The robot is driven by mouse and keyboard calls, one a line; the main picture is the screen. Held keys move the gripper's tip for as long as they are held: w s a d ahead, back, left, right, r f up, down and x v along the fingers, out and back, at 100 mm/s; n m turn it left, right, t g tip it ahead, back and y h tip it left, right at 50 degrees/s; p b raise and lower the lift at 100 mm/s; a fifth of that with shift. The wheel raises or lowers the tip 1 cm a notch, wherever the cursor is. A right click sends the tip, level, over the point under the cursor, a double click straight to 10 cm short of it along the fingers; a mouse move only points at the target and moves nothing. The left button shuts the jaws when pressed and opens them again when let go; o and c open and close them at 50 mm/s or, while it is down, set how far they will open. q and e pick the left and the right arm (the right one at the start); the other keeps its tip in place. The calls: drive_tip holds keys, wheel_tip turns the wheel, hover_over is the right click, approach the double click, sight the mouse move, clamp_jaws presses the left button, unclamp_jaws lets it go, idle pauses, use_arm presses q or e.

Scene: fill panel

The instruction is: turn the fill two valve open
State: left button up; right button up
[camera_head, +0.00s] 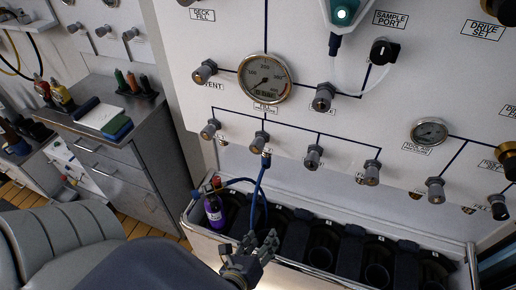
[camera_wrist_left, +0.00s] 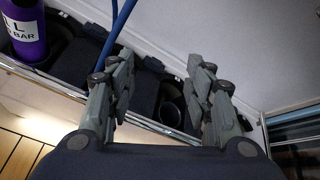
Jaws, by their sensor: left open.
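A row of several grey valve knobs runs along the lower part of the white panel (camera_head: 300,110). The second knob from the left (camera_head: 259,142) is likely the fill two valve, but its label is too small to read. A blue hose (camera_head: 259,185) hangs down just below it. My left gripper (camera_head: 262,240) is open and empty, well below the knobs, in front of the bottle rack. In the left wrist view, its two fingers (camera_wrist_left: 150,75) are spread apart over the rack with nothing between them. My right gripper is not in view.
The rack (camera_head: 330,272) below the panel has dark bottle slots. A purple bottle (camera_head: 214,212) stands in its left end, and it also shows in the left wrist view (camera_wrist_left: 24,28). Round gauges (camera_head: 264,78) sit above the knobs.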

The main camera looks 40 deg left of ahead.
use_arm(q)
wheel_tip(320, 180, up, 13)
drive_tip(key=w+a+m+t+y, duration=0.1)
drive_tip(key=a+m+t, duration=0.2)
drive_tip(key=m, duration=0.1)
drive_tip(key=m+t+y, duration=0.2)
drive_tip(key=m, duration=0.2)
approach(255, 150)
drive_tip(key=p+x, duration=0.5)
drive_tip(key=x, duration=0.5)
drive_tip(key=shift+w+r, duration=0.15)
drive_tip(key=shift+w, duration=0.2)
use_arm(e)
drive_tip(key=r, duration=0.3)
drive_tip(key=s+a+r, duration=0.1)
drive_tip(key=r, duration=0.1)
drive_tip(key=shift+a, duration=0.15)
use_arm(q)
drive_tip(key=c, duration=1.1)
